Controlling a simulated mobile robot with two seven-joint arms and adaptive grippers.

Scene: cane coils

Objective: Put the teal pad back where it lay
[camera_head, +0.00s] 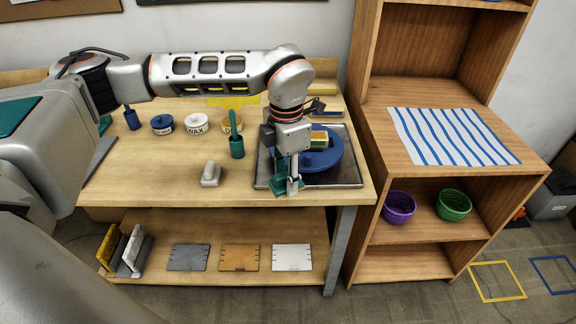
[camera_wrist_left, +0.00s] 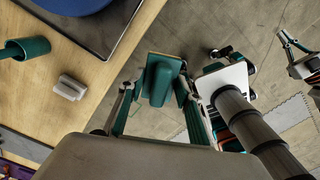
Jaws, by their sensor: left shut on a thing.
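The teal pad (camera_wrist_left: 158,82) is held between the fingers of my left gripper (camera_wrist_left: 160,100) in the left wrist view, with floor seen behind it. In the head view my left gripper (camera_head: 293,188) points down at the bench's front edge, in front of the dark tray (camera_head: 345,183). Only part of the teal pad (camera_head: 278,188) shows there, behind the fingers. It looks raised clear of the surface. What seems to be my right gripper (camera_wrist_left: 297,55) is small and partly cut off at the right of the wrist view; its jaws are unclear.
The tray holds a blue disc (camera_head: 322,161) with a yellow block (camera_head: 319,137). A teal pot with a handle (camera_head: 237,147), a grey block (camera_head: 211,174) and a white WAX jar (camera_head: 197,124) stand left. A wooden shelf (camera_head: 450,180) stands right. The bench's front left is clear.

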